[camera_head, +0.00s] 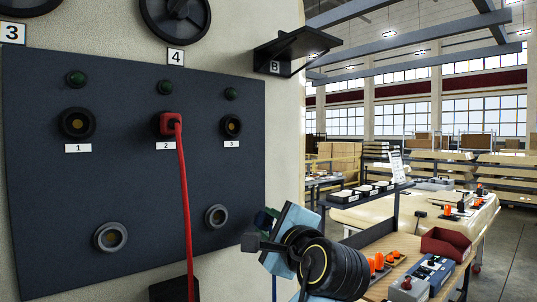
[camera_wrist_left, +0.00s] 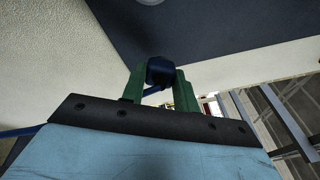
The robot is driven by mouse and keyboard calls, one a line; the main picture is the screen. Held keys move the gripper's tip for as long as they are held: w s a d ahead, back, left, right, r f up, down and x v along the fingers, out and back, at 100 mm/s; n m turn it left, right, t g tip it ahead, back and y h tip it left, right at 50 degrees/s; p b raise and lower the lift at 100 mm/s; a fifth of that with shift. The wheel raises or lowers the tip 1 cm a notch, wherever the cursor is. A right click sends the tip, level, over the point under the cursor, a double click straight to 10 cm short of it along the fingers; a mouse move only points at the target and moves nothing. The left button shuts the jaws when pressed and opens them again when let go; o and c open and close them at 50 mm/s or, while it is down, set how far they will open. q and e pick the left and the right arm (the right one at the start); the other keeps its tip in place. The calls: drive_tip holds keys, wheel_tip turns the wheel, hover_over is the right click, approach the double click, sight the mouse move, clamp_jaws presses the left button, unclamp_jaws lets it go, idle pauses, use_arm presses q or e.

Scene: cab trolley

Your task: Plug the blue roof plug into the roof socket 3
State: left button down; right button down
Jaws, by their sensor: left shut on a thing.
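Roof socket 3 (camera_head: 231,126) is a dark round socket with a brassy centre, above a "3" label on the dark panel's right side; it looks empty. My left gripper (camera_head: 265,218) is in front of the panel's lower right edge, below and right of socket 3 and apart from it. In the left wrist view its green fingers (camera_wrist_left: 160,75) are shut on the dark blue roof plug (camera_wrist_left: 160,68). A short blue piece, perhaps its cable, shows below the plug. In the head view the plug is small and mostly hidden. My right gripper is out of view.
A red plug (camera_head: 168,124) with a hanging red cable fills socket 2. Socket 1 (camera_head: 77,123) is empty. Two grey round sockets (camera_head: 111,236) sit lower on the panel. A black bracket marked B (camera_head: 288,46) juts out at upper right. A bench (camera_head: 395,250) with parts stands right.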

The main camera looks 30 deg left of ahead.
use_arm(q)
drive_tip(key=s+d+r+n+g+y+p, duration=0.1)
drive_tip(key=s+r+n+g+p, duration=0.1)
drive_tip(key=r, duration=0.7)
drive_tip(key=s+d+r+n+g+y+p, duration=0.1)
drive_tip(key=s+r+n, duration=0.3)
drive_tip(key=r, duration=0.5)
drive_tip(key=d+n, duration=0.1)
drive_tip(key=n, duration=0.1)
drive_tip(key=shift+d+r+n+g+p, duration=0.15)
drive_tip(key=shift+r+n+g+p, duration=0.15)
drive_tip(key=shift+g+p, duration=0.1)
drive_tip(key=shift+x, duration=2.95)
drive_tip(key=shift+p, duration=0.3)
drive_tip(key=shift+w+a, duration=0.1)
drive_tip(key=shift+a, duration=0.15)
drive_tip(key=c, duration=1)
unclamp_jaws()
